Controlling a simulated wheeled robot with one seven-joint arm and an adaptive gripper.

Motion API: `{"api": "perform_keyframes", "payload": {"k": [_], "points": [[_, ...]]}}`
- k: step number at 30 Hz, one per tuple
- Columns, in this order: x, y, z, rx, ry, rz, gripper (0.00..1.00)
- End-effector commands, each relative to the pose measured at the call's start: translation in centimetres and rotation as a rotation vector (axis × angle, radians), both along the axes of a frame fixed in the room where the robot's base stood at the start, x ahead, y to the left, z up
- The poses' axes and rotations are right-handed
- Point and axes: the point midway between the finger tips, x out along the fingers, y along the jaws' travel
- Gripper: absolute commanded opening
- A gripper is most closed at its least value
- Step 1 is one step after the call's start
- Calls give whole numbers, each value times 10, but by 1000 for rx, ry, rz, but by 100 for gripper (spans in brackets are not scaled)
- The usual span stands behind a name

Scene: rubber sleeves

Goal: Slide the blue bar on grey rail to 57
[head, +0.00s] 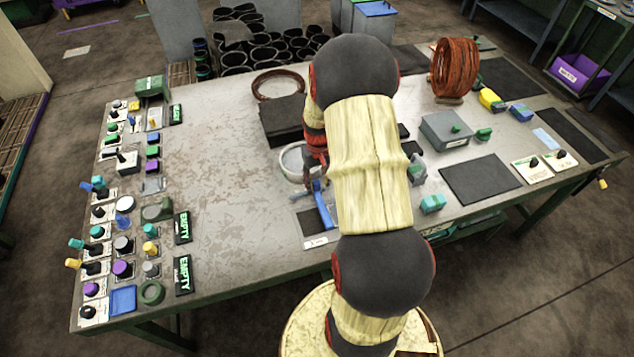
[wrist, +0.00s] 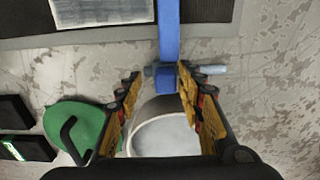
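A long blue bar (wrist: 169,35) runs down from the top of the wrist view and ends in a blue block (wrist: 166,78) between my fingertips. In the head view the blue bar (head: 323,207) stands beside a dark panel (head: 311,228), partly behind my arm. My gripper (wrist: 159,74) is open, with a finger on each side of the block. The left finger is clear of it; the right one is very close, and I cannot tell whether it touches. A short light-blue rod (wrist: 210,69) shows beyond the right finger. I cannot make out a grey rail or any scale numbers.
A white round bowl (wrist: 165,138) lies below and between my fingers. A green piece with a dark handle (wrist: 78,128) lies to the left. Knobs and switches line the table's left side. The table's middle left (head: 225,150) is clear.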

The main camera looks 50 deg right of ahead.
Motion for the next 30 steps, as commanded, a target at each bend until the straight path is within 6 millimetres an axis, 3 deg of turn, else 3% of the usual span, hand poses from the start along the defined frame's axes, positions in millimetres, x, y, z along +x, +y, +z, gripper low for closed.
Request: {"api": "perform_keyframes", "payload": {"k": [8, 22, 30], "points": [[1, 0, 18, -2, -3, -1, 38], [0, -1, 104, -1, -2, -2, 38], [-1, -1, 120, 0, 0, -2, 38]]}}
